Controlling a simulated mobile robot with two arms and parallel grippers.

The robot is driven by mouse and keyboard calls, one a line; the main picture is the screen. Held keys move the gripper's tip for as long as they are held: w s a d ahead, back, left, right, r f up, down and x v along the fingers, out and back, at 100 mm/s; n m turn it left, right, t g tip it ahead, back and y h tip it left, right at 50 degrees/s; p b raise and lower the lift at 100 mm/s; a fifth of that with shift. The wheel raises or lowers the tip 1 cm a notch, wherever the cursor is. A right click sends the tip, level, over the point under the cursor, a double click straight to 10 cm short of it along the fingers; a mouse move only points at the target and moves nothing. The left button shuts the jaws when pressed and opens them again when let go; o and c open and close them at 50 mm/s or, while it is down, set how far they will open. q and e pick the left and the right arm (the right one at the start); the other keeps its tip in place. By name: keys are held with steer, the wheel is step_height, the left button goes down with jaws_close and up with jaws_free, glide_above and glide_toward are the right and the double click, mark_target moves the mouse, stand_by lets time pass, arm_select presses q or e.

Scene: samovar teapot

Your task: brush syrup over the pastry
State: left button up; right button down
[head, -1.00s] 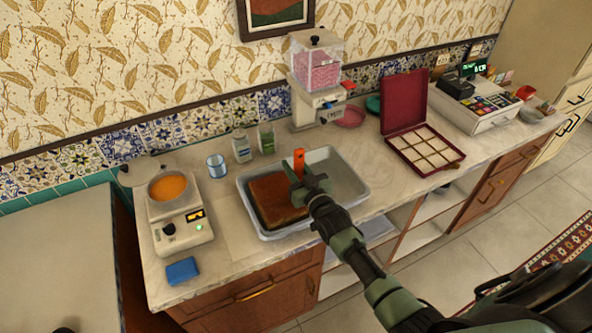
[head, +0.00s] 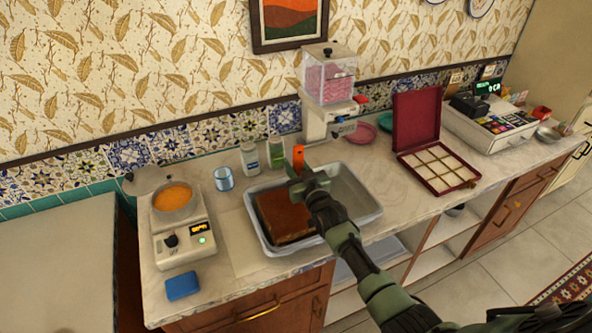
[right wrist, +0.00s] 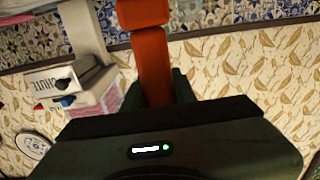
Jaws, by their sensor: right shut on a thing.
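A brown slab of pastry (head: 282,217) lies in the left part of a grey tray (head: 362,205) on the counter. My right gripper (head: 300,178) is over the tray, at the pastry's upper right. It is shut on an orange-handled brush (head: 298,157), whose orange handle sticks up above the jaws. The handle also shows in the right wrist view (right wrist: 153,62). The brush's lower end is hidden by the gripper, so I cannot tell whether it touches the pastry. A pan of orange syrup (head: 172,194) sits on a small white heater (head: 183,240) at the left. My left gripper is not in view.
A blue glass (head: 223,179) and two bottles (head: 249,157) stand behind the tray. A blue sponge (head: 182,286) lies at the front left. A pink-filled dispenser (head: 328,85), an open red box (head: 440,165) and a cash register (head: 495,125) stand to the right.

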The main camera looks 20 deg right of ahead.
steer(key=w+b, duration=0.5)
steer(key=w, duration=0.1)
steer(key=shift+w+b, duration=0.2)
steer(key=shift+b, duration=0.1)
stand_by(0.3)
step_height(320, 180, up, 7)
steer(key=p, duration=0.5)
steer(key=shift+p, duration=0.4)
